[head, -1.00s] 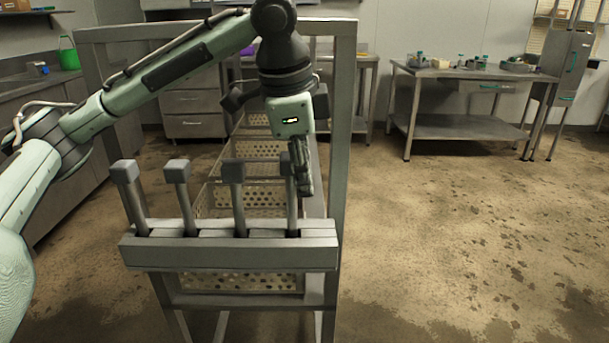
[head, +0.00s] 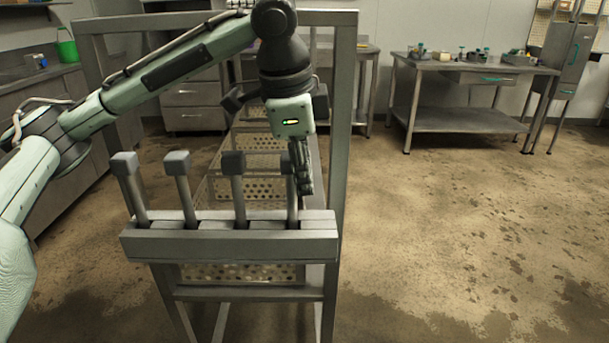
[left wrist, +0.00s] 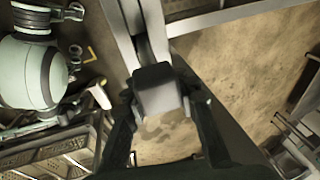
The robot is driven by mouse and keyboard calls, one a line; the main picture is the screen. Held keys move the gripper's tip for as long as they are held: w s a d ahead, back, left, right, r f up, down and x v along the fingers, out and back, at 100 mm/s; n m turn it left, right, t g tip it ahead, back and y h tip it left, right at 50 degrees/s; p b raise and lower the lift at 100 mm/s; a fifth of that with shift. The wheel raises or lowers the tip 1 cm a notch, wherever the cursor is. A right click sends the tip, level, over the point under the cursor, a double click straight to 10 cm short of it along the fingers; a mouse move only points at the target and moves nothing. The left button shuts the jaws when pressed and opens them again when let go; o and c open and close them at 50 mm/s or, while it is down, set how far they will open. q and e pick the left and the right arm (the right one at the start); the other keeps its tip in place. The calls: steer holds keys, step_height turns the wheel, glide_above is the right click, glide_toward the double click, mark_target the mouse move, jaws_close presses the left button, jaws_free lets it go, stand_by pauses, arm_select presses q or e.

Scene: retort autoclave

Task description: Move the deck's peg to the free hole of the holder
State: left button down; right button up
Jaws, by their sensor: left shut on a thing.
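A grey holder bar (head: 165,243) runs across the near end of a metal frame. Several grey pegs with square heads, such as the leftmost one (head: 124,163), stand in a row in its slots, leaning slightly. My left gripper (head: 303,180) is at the rightmost peg (head: 292,208), shut on its upper part. In the left wrist view, the square peg head (left wrist: 158,90) sits between the two dark fingers of my left gripper (left wrist: 155,105). I cannot make out a free hole. My right gripper is not in view.
Perforated baskets (head: 240,188) lie inside the tall metal frame (head: 338,120) behind the holder. A steel table (head: 470,70) with small items stands at the back right. Counters line the left wall. The floor (head: 450,230) to the right is open.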

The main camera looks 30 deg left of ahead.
arm_select(q)
steer(key=c, duration=1.3)
jaws_free()
steer(key=shift+c, duration=0.2)
steer(key=shift+o, duration=1.1)
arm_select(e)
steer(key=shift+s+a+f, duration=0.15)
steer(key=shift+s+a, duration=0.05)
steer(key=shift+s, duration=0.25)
arm_select(q)
steer(key=shift+r, duration=0.45)
steer(key=v, duration=1.1)
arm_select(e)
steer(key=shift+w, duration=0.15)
arm_select(q)
steer(key=shift+s, duration=0.1)
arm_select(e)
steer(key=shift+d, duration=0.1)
